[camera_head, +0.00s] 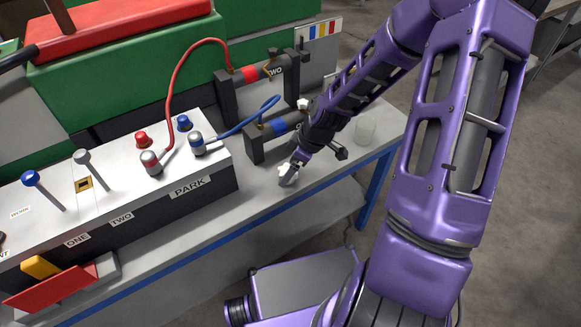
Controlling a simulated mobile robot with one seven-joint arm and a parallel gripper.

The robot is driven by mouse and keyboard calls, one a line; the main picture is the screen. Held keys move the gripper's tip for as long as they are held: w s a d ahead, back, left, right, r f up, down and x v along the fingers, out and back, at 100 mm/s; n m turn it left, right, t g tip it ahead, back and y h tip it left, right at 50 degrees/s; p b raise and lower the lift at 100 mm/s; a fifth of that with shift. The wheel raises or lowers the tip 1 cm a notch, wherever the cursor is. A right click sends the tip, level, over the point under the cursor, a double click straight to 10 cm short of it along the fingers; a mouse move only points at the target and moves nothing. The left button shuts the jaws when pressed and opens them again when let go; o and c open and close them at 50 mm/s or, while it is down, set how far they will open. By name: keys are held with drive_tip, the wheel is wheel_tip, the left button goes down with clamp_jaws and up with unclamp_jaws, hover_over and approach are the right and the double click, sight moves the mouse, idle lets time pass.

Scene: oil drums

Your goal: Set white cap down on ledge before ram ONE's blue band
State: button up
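Ram ONE is the nearer dark cylinder, with a blue band (279,128) and a blue hose at its top. A small white piece (283,169), which looks like the white cap, shows at the fingertips of my gripper (288,176). My gripper is low over the grey bench ledge (262,193), in front of and below the blue band. The view is too small to tell whether the fingers are closed on the white piece or whether it touches the ledge. My wrist hides the right end of ram ONE.
Ram TWO, with a red band (245,75), lies behind. A red hose (172,85) and a blue hose (245,125) arch from the PARK box (190,187).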

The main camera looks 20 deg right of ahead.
drive_tip(key=shift+r, duration=0.1)
drive_tip(key=p+v, duration=0.3)
drive_tip(key=v, duration=0.9)
